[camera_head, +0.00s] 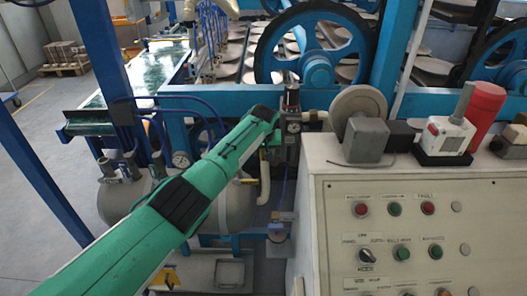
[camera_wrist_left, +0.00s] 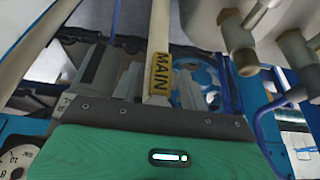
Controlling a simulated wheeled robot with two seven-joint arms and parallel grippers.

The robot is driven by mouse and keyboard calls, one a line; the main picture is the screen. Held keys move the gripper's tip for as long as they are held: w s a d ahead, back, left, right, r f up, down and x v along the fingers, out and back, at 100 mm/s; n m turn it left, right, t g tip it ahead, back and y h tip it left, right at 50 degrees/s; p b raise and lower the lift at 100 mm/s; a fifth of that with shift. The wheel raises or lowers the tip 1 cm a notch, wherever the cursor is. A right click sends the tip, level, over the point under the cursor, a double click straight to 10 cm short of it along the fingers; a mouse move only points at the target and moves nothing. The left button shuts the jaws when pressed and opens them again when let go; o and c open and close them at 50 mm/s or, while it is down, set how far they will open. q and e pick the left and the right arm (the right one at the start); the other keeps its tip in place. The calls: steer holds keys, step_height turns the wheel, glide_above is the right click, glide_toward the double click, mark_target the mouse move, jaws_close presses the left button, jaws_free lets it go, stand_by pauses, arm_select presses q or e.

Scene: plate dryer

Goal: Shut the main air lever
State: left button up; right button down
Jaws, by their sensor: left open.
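In the left wrist view, a yellow label reading MAIN (camera_wrist_left: 161,73) sits on a pale, narrow upright bar (camera_wrist_left: 160,30). The bar runs down to the dark front edge of my green left gripper (camera_wrist_left: 150,113). I cannot tell whether the bar touches the gripper or stands between the fingers. In the head view, my green left arm reaches from the lower left to the air fittings (camera_head: 291,115) beside the control cabinet. My left gripper (camera_head: 270,112) is open at its end, mostly hidden by the arm. The lever is not clear in the head view. My right gripper is not in view.
A cream control cabinet (camera_head: 335,235) with buttons stands close on the right. A silver tank (camera_head: 235,205) and a pressure gauge (camera_head: 181,160) lie below and beside the arm. Blue frame beams and a large blue wheel (camera_head: 310,45) are behind. Brass fittings (camera_wrist_left: 240,45) hang close in the wrist view.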

arm_select(q)
jaws_close()
steer(key=shift+f+y+b, duration=0.15)
steer(key=shift+y+b, duration=0.25)
steer(key=shift+b, duration=0.15)
steer(key=shift+a, duration=0.15)
steer(key=shift+y, duration=0.3)
jaws_free()
steer(key=shift+r, duration=0.3)
